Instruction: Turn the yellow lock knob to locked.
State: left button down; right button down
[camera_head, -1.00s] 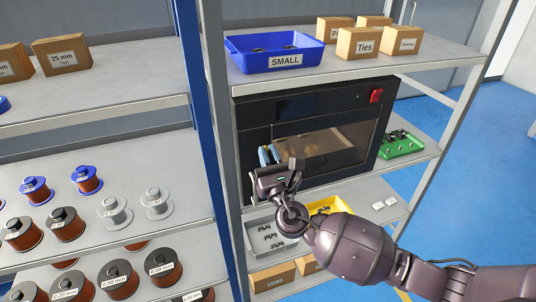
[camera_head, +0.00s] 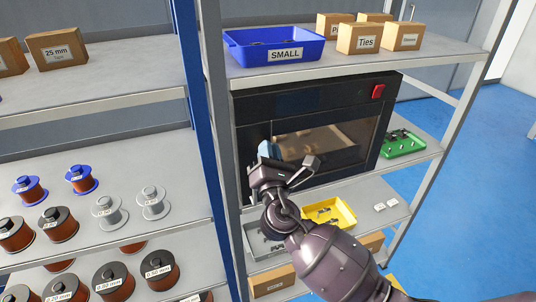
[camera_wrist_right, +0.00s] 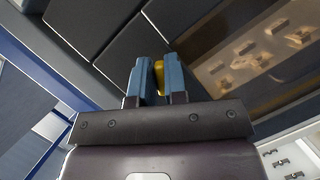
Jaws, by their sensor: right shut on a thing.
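The yellow lock knob (camera_wrist_right: 159,77) shows in the right wrist view as a narrow yellow piece between the two blue fingers of my right gripper (camera_wrist_right: 160,82). The fingers are shut on it and cover most of it, so its turned position cannot be told. The knob is on the front of the black machine (camera_head: 372,135), left of its window. In the head view my right gripper (camera_head: 268,149) is at the left part of that front, and the knob is hidden behind it. My left gripper is not in view.
The machine stands on a grey shelf, with a red switch (camera_head: 377,91) at its upper right. A yellow tray (camera_head: 345,211) and a grey tray (camera_head: 250,240) are below. A green tray (camera_head: 405,148) is to the right. A shelf post (camera_head: 214,120) stands close on the left.

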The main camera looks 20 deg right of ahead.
jog(key=shift+d+f+m+g+h+p, duration=0.1)
jog(key=shift+m+g+h+p, duration=0.5)
jog(key=shift+m, duration=1.55)
jog(key=shift+f+m+g+h+p, duration=0.1)
jog(key=shift+m+g+h+p, duration=0.15)
jog(key=shift+m+g, duration=1.35)
jog(key=shift+d+m+g+h+p, duration=0.1)
jog(key=shift+m+h+p, duration=0.35)
jog(key=shift+m, duration=2.3)
jog(key=c, duration=1.2)
grip_release()
jog(key=shift+o, duration=0.2)
jog(key=shift+s+a, duration=0.1)
jog(key=shift+s, duration=0.05)
